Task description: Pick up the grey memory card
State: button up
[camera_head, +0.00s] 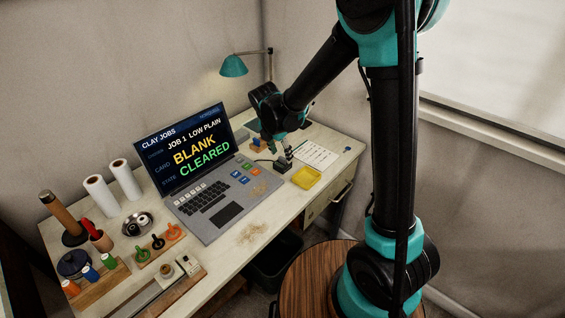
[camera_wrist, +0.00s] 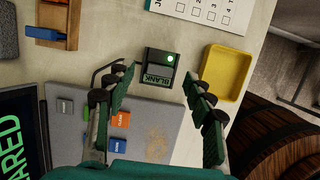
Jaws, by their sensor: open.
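My gripper (camera_wrist: 154,88) is open and empty, its fingers spread above the near edge of a small dark box labelled BLANK (camera_wrist: 158,66) with a green light. In the head view, my gripper (camera_head: 285,150) is over this box at the desk's right part. A small grey piece (camera_wrist: 65,107) lies on the grey laptop deck, left of my gripper, beside green, blue and orange pieces. I cannot tell whether it is a card or a key. No other piece is clearly a grey memory card.
A yellow tray (camera_wrist: 227,72) stands right of the box. A printed sheet (camera_head: 316,154) lies behind it. The laptop (camera_head: 213,190) fills the desk's middle; its screen reads BLANK CLEARED. Clay tools and rollers crowd the left. A wooden barrel (camera_wrist: 265,130) stands beside the desk.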

jog(key=shift+x, duration=1.05)
jog(key=c, duration=0.8)
